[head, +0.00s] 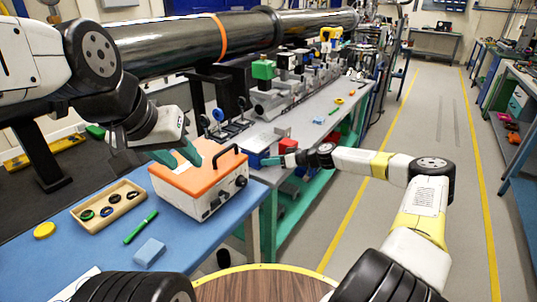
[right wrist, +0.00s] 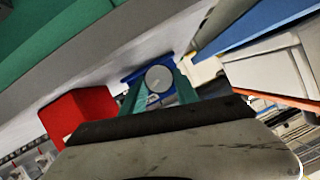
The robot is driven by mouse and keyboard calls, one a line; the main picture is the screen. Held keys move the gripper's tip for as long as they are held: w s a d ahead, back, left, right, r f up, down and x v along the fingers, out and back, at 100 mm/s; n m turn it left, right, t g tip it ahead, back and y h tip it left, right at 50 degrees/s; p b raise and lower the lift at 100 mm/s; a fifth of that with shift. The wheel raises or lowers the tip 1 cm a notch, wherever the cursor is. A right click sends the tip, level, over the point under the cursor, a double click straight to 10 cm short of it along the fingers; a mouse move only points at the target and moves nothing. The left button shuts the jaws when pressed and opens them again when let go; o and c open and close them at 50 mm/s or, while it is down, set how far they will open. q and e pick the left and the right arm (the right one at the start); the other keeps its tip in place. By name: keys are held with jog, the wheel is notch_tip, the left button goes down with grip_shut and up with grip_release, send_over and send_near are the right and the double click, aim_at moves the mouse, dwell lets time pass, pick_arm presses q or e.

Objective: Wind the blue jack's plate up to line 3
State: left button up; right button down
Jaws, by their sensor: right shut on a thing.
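The blue jack (head: 250,158) stands on the grey bench with a flat light plate (head: 262,141) on top. Its line marks are too small to read. In the right wrist view the jack's round grey knob (right wrist: 158,78) sits between my teal fingertips, with a bit of the blue jack (right wrist: 131,77) behind it. My right gripper (head: 272,161) reaches in from the right and is shut on the knob; it also shows in the right wrist view (right wrist: 158,92). My left gripper (head: 178,156) hangs over the orange-topped case, its fingers apart and empty.
A red block (head: 287,146) stands close beside the jack and my right gripper. The orange-topped case (head: 185,176) with a black handle is left of the jack.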

dwell(0.5)
jog(key=c, duration=0.9)
grip_release()
jog(key=shift+v, duration=3.95)
jog(key=shift+w, duration=0.1)
